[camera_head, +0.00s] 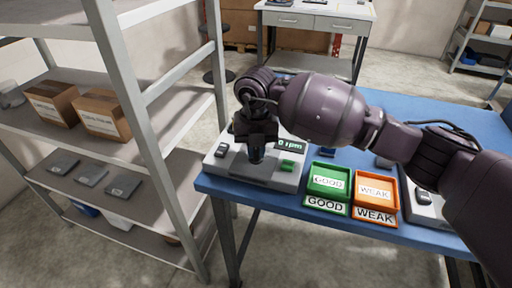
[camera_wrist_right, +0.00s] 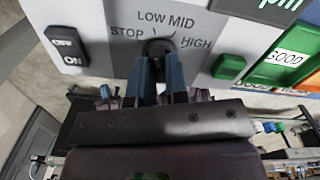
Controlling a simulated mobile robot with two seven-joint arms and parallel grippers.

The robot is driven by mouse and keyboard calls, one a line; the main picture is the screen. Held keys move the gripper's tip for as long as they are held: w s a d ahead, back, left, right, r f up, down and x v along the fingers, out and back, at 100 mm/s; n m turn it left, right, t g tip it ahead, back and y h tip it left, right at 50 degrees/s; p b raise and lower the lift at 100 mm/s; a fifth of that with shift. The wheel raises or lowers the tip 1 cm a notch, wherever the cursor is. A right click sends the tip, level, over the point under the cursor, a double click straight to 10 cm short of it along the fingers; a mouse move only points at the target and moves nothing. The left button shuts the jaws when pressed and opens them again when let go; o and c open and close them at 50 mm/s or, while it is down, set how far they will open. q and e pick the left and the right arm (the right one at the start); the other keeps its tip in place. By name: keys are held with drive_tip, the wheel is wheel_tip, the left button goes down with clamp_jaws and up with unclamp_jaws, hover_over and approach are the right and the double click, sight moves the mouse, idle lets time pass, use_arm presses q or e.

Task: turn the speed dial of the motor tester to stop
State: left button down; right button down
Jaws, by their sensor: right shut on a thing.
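The motor tester (camera_head: 264,178) is a pale box on the blue table's left end. Its display (camera_head: 290,146) seems to read 0 rpm. In the right wrist view its panel (camera_wrist_right: 112,62) carries the labels STOP, LOW, MID and HIGH around a black speed dial (camera_wrist_right: 157,45). My right gripper (camera_head: 256,158) points down at the panel. In the wrist view its blue fingers (camera_wrist_right: 160,70) are shut on the dial, one on each side. The fingers cover much of the dial, and I cannot tell where its pointer stands. My left gripper is not in view.
An OFF/ON switch (camera_wrist_right: 67,48) is left of the dial, and a green button (camera_wrist_right: 229,66) is right of it. Green GOOD (camera_head: 328,181) and orange WEAK (camera_head: 376,190) trays stand to the tester's right. A metal shelf (camera_head: 130,75) stands close on the left.

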drive_tip(key=shift+r+n, duration=0.1)
drive_tip(key=shift+n, duration=0.7)
drive_tip(key=shift+n+p, duration=0.4)
drive_tip(key=shift+n, duration=2.7)
